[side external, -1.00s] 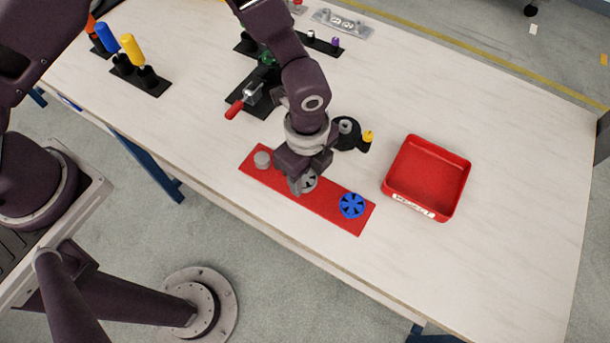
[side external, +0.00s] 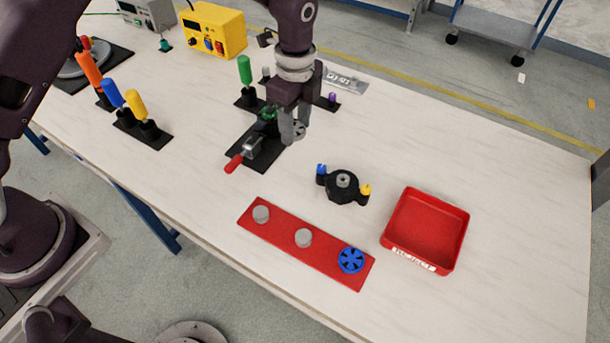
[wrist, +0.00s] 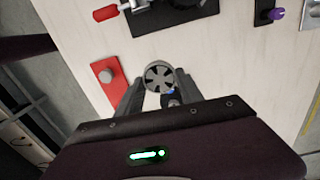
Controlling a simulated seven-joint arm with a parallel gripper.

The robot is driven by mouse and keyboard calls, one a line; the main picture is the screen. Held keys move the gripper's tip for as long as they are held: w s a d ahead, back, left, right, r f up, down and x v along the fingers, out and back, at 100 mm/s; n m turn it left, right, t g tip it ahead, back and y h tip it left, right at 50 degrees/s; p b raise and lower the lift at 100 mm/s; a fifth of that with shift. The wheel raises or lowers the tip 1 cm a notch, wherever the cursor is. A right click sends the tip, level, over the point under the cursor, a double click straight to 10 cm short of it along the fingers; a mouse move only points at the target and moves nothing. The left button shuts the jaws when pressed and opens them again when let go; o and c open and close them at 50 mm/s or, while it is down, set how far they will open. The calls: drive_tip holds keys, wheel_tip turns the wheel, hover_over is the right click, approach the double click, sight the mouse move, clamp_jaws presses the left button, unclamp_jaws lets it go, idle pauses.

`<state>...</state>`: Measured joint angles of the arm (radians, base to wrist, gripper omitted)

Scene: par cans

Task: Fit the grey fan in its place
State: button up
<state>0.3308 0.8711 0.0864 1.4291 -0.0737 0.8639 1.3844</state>
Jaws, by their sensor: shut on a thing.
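The grey fan (side external: 299,131) is a small round wheel with dark slots. My gripper (side external: 292,132) is shut on it and holds it up above the table. In the wrist view the grey fan (wrist: 159,77) sits between the fingertips (wrist: 157,88). A black fixture (side external: 343,186) with a grey hub (side external: 343,180), a blue knob (side external: 321,169) and a yellow knob (side external: 365,190) stands on the table, apart from the gripper. In the wrist view it is mostly hidden behind the fan and gripper. A red board (side external: 281,235) carries two bare grey pegs and a blue fan (side external: 351,260).
A red tray (side external: 427,230) stands right of the fixture and looks empty. A black base with a red-handled clamp (side external: 250,150) is left of the gripper. Screwdriver-like handles (side external: 135,104) stand at the left. A yellow box (side external: 213,32) is at the back.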

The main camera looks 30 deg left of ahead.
hover_over(272, 110)
drive_tip(key=shift+r, duration=0.45)
drive_tip(key=shift+f, duration=2.8)
drive_tip(key=shift+f, duration=0.15)
drive_tip(key=o, duration=1)
drive_tip(key=o, duration=0.6)
drive_tip(key=shift+c, duration=0.2)
wheel_tip(272, 110, up, 7)
drive_tip(key=shift+r, duration=0.1)
